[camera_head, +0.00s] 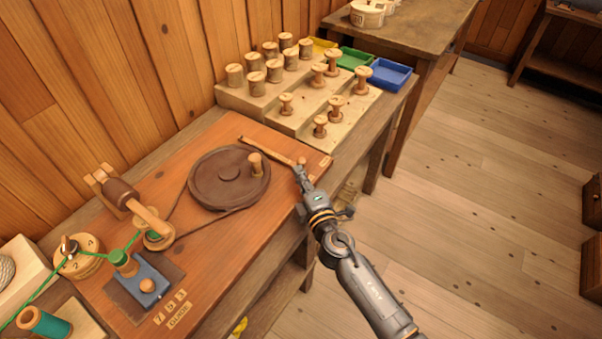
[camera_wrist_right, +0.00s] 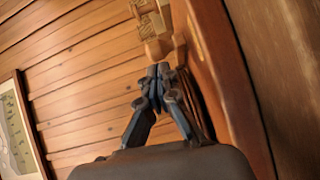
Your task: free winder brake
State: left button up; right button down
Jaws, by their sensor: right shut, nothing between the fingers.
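The winder has a dark brown wheel (camera_head: 229,178) with a wooden knob (camera_head: 255,163) and a belt around it, on an orange-brown wooden board (camera_head: 215,245). A long thin wooden bar (camera_head: 268,151), which looks like the brake lever, lies along the wheel's far side. Its right end is close to my right gripper (camera_head: 299,170). The right gripper is shut and empty at the board's right edge. In the right wrist view its fingertips (camera_wrist_right: 158,72) meet, just short of a light wooden piece (camera_wrist_right: 157,48). I cannot tell whether they touch the bar. My left gripper is out of view.
A stepped rack (camera_head: 290,120) with several wooden spools stands behind the winder. Yellow, green and blue trays (camera_head: 390,73) sit beyond it. A spindle (camera_head: 158,235), green thread and a blue guide block (camera_head: 147,285) are at the left. Open floor lies right.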

jog(key=shift+w+d, duration=0.1)
jog(key=shift+w, duration=0.1)
jog(key=shift+w+d, duration=0.2)
jog(key=w+d+n+y, duration=0.1)
jog(key=w, duration=0.1)
jog(key=w+d+n+g+y+b, duration=0.1)
jog(key=w+d, duration=0.1)
jog(key=w, duration=0.1)
jog(key=w+d+n+g+y+b, duration=0.1)
jog(key=w+y, duration=0.1)
jog(key=shift+w+d+f, duration=0.15)
jog(key=shift+d, duration=0.25)
jog(key=shift+d+r, duration=0.1)
jog(key=shift+r, duration=0.15)
